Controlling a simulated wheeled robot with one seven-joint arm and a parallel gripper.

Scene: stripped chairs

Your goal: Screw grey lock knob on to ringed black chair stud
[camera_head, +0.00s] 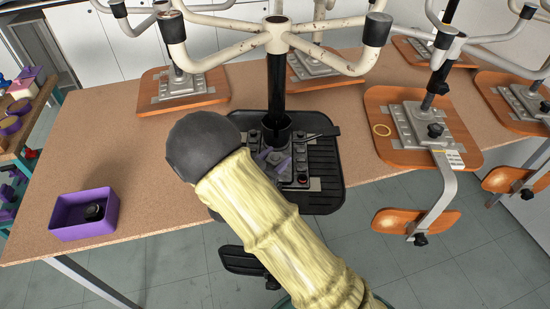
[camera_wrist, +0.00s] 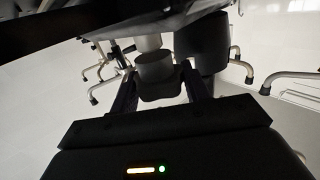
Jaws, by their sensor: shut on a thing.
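In the wrist view my gripper (camera_wrist: 160,92) is shut on a dark grey knob (camera_wrist: 156,68), one finger on each side. A paler cylinder rises directly above the knob; I cannot tell whether the two are threaded together. In the head view the black chair seat (camera_head: 327,196) lies upside down on the table, its grey plate and black column upright. A small red-marked stud (camera_head: 303,178) shows at the plate's front right. My sleeved arm reaches over the seat's left side and hides the knob and most of the gripper.
A purple tray (camera_head: 70,217) with a black knob (camera_head: 94,211) stands at the table's front left. Upturned wooden seats (camera_head: 380,145) stand behind and to the right. Cream chair legs (camera_head: 235,48) spread above the black seat. The table's left middle (camera_head: 110,130) is clear.

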